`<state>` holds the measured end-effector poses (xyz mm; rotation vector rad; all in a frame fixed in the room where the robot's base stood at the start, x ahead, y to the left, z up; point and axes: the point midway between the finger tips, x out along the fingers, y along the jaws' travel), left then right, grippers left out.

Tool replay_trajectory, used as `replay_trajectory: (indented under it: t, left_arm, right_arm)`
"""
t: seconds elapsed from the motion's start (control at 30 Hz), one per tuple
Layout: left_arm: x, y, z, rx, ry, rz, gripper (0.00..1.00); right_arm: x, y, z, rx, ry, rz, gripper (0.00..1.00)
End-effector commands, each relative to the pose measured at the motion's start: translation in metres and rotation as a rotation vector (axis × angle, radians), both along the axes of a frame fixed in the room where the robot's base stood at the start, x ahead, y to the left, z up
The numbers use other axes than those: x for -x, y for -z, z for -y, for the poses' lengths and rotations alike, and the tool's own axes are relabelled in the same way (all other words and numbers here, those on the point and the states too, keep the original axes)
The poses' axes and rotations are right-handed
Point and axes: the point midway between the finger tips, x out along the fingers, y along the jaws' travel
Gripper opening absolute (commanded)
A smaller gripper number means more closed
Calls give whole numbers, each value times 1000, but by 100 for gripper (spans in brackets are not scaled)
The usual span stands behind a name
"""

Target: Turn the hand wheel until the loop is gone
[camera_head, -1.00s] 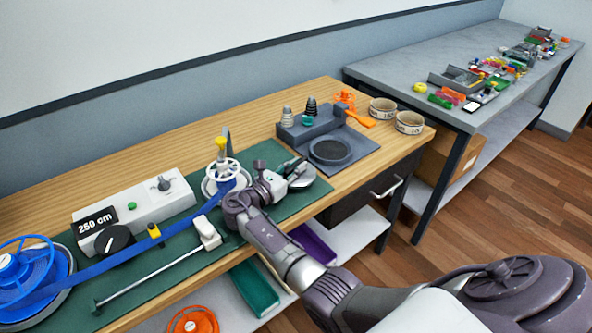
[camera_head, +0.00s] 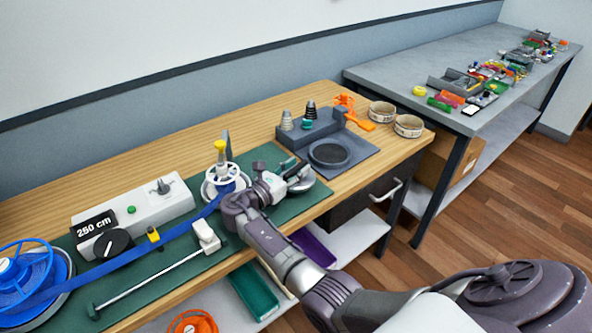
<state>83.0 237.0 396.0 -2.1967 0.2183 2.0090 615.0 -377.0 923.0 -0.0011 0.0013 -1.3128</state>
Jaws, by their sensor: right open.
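The white hand wheel (camera_head: 222,172) with a yellow knob (camera_head: 220,145) stands on the green mat, left of the bench's middle. A blue strap (camera_head: 120,262) runs from the large blue reel (camera_head: 30,272) at the lower left toward the wheel. I cannot make out a distinct loop; my wrist partly hides the area near the wheel. My left gripper is not in view.
A white box with a dial and a "250 cm" sign (camera_head: 97,224) stands behind the strap. A white slider on a rod (camera_head: 205,236) lies in front. A grey fixture (camera_head: 310,130), cones and two tape rings (camera_head: 408,126) are at the right. Trays sit on the shelf below.

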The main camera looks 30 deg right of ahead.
Motion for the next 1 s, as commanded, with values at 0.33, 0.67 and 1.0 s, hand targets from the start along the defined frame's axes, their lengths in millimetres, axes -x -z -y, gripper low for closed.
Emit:
replay_trajectory:
  t: [0.33, 0.67, 1.0]
  left_arm:
    - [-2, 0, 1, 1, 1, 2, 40]
    - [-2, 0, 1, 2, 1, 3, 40]
    - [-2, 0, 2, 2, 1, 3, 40]
  right_arm:
    - [0, -59, 0, 0, 0, 7, 42]
    - [0, -93, 1, 1, 1, 1, 42]
    - [0, -94, 1, 1, 1, 1, 42]
